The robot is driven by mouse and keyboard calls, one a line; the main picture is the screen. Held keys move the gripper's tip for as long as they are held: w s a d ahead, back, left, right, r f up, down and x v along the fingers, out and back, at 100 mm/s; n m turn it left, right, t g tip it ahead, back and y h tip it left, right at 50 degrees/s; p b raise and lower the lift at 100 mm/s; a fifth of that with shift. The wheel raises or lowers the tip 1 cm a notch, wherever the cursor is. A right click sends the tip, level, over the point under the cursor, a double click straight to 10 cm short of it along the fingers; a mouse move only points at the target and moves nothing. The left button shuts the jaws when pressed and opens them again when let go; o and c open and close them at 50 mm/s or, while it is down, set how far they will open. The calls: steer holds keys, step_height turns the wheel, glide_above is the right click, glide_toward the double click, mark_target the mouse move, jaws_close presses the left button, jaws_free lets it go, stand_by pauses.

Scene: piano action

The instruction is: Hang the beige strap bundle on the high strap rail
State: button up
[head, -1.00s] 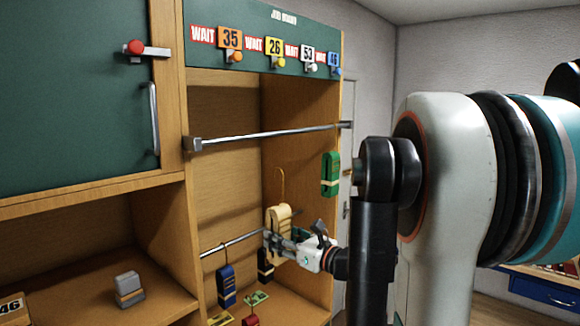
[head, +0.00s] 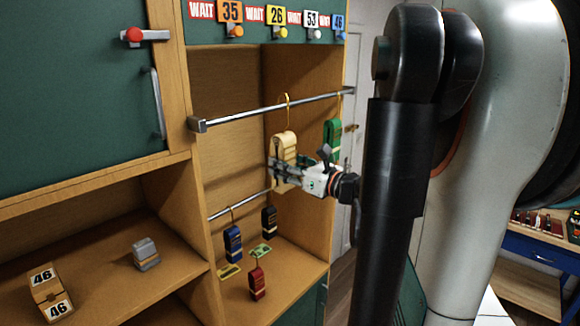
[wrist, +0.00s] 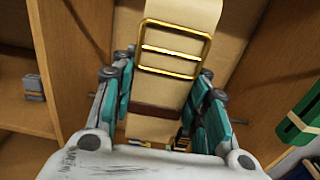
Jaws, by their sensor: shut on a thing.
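The beige strap bundle (head: 284,150) has a thin gold wire hook on top and also fills the middle of the wrist view (wrist: 158,95), with a gold buckle. My gripper (head: 283,174) is shut on its lower part and holds it upright. The high strap rail (head: 245,112) is a silver bar across the cabinet opening. The bundle's hook overlaps this rail in the head view, its top a little above the bar. I cannot tell whether the hook is over the bar or in front of it.
A green bundle (head: 332,140) hangs at the high rail's right end. On the low rail (head: 224,210) hang a blue bundle (head: 233,243) and a dark bundle (head: 268,221). A red bundle (head: 257,283) stands below. The high rail is bare left of the hook.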

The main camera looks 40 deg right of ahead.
steer(key=w+f+b, duration=0.2)
steer(key=w+f, duration=0.1)
steer(key=w, duration=0.2)
steer(key=shift+w+a+b, duration=0.2)
steer(key=shift+w+b, duration=0.15)
stand_by(0.6)
steer(key=o, duration=1.3)
steer(key=shift+s, duration=0.1)
steer(key=s, duration=0.8)
steer(key=s+d, duration=0.1)
steer(key=s, duration=0.2)
steer(key=shift+s, duration=0.4)
steer(key=shift+a, duration=0.1)
